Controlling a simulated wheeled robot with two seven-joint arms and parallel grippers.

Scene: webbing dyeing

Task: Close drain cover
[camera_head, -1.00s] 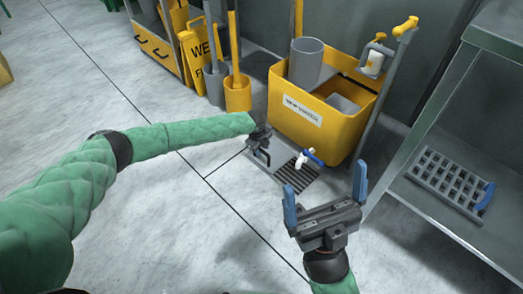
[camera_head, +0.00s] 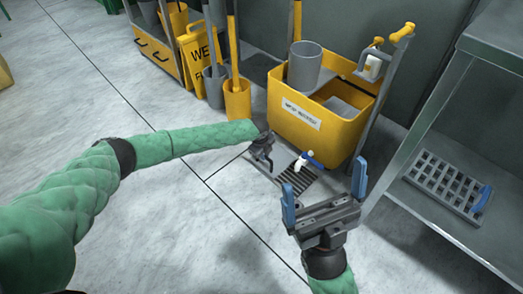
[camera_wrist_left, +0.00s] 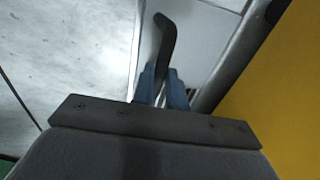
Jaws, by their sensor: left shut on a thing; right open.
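A slotted dark drain grate (camera_head: 299,181) lies in the floor in front of the yellow bucket. My left gripper (camera_head: 265,160) is low beside the grate's left end, in front of the bucket. In the left wrist view its blue fingers (camera_wrist_left: 161,88) are shut on a dark curved handle (camera_wrist_left: 166,38), whose bent end sticks out beyond them. Where the handle joins the cover is hidden, so I cannot tell how far the cover is tilted. My right gripper (camera_head: 325,190) is open and empty, nearer to me, with its blue fingers wide apart.
A yellow mop bucket (camera_head: 312,125) stands right behind the drain. A white tap with a blue lever (camera_head: 308,158) is beside the grate. A metal shelf (camera_head: 440,225) with a grey grid (camera_head: 444,184) stands at right. The left floor is clear.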

